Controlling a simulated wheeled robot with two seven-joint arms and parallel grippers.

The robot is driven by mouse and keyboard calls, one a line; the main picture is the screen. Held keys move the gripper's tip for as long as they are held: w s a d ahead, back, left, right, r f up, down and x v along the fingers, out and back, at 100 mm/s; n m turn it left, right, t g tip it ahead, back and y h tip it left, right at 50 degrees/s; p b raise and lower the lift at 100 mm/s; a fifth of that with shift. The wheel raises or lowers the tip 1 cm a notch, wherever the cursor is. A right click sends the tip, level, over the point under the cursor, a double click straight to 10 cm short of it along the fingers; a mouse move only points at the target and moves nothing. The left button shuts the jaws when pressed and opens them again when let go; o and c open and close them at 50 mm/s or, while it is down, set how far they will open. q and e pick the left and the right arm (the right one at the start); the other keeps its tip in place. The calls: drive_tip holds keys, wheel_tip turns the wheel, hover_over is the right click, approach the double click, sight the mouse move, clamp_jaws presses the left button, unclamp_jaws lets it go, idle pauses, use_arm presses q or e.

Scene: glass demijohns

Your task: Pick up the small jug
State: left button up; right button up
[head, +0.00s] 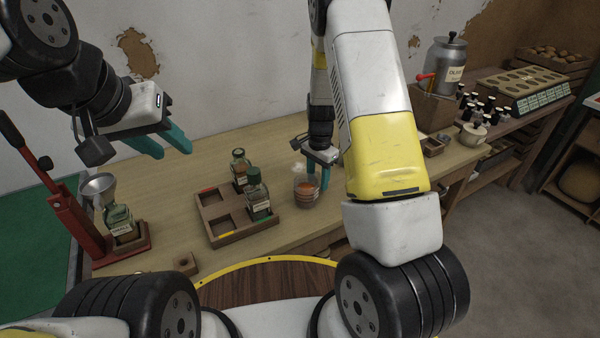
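A small round glass vessel (306,190) with reddish-brown contents stands on the wooden table; it looks like the small jug, though its details are too small to be sure. My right gripper (318,178) points down at its right side, its teal fingers very close to it. I cannot tell whether they touch it or grip part of it. My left gripper (168,146) is open and empty, above the back left of the table, far from the vessel.
A red press (72,215) and a bottle with a funnel (122,224) stand at left. The table between my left gripper and the tray is clear.

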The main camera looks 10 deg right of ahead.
drive_tip(key=shift+f, duration=0.6)
clamp_jaws()
idle(1.0)
